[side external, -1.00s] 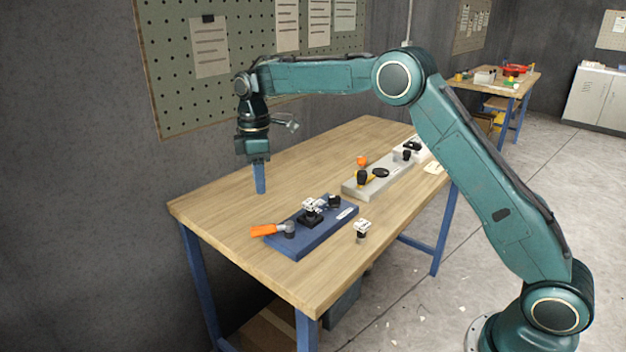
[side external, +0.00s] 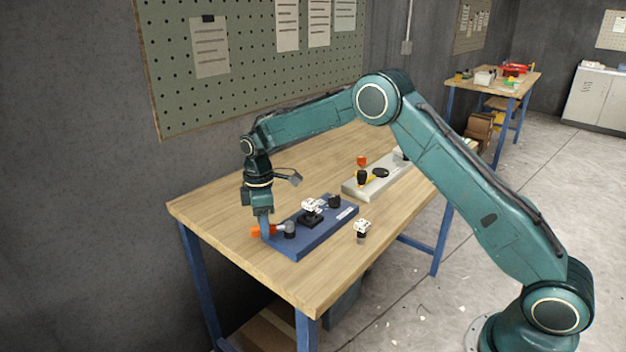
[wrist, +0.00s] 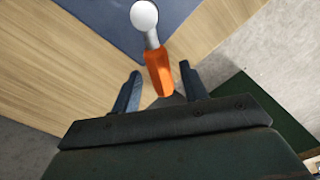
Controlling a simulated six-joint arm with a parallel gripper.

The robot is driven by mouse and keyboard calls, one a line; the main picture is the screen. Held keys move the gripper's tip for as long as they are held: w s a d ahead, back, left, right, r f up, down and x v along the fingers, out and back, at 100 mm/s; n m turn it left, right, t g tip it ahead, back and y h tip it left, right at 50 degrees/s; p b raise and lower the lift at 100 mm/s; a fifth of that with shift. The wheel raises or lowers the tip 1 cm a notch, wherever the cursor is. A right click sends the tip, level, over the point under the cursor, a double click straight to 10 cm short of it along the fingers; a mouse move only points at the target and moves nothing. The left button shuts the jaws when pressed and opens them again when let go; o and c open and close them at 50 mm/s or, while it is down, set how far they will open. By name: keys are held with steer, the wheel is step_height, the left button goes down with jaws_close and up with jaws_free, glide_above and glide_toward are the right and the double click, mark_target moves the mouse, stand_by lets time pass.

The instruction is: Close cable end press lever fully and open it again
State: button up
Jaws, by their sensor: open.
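The cable end press is a blue base plate (side external: 325,232) on the wooden bench, with a black and white clamp (side external: 312,210) on it. Its lever has an orange handle (side external: 257,231) that points left past the plate's edge. In the wrist view the orange handle (wrist: 158,74) hangs from a grey shaft with a pale round pivot (wrist: 144,16). My gripper (side external: 265,232) is low at the handle. In the wrist view my gripper (wrist: 160,85) is open, with one blue finger on each side of the handle's end and gaps to both. The side view hides the handle's tip partly behind a finger.
A small white and black part (side external: 362,230) stands right of the plate on the wooden bench (side external: 230,205). A grey block with levers (side external: 372,185) lies further back. A pegboard wall (side external: 250,60) rises behind the bench. The bench's left part is clear.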

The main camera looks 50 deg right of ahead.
steer(key=shift+f, duration=0.25)
jaws_close()
